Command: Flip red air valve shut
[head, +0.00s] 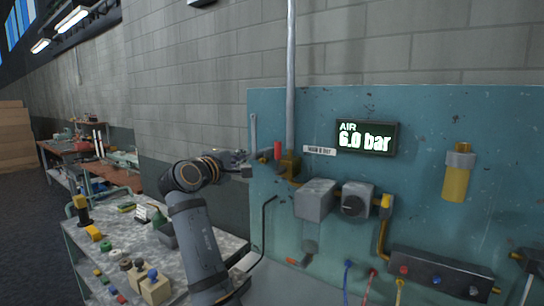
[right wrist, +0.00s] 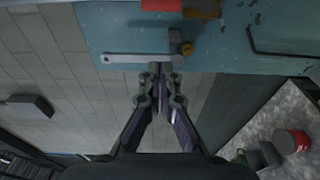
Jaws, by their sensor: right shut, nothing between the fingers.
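The red air valve handle (head: 277,151) stands upright on a brass valve body (head: 290,166) on the teal panel, beside the grey vertical pipe. In the right wrist view the red handle (right wrist: 162,5) is cut off by the top edge. My right gripper (head: 243,168) is left of the valve, at the panel's left edge. In the right wrist view its fingertips (right wrist: 159,68) are together and empty, close to a grey lever (right wrist: 137,59) and apart from the red handle. I cannot tell if they touch the lever. My left gripper is not in view.
A display (head: 367,138) reads AIR 6.0 bar. A bent black rod (head: 264,233) hangs below the valve. A cluttered bench (head: 75,240) stands at left.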

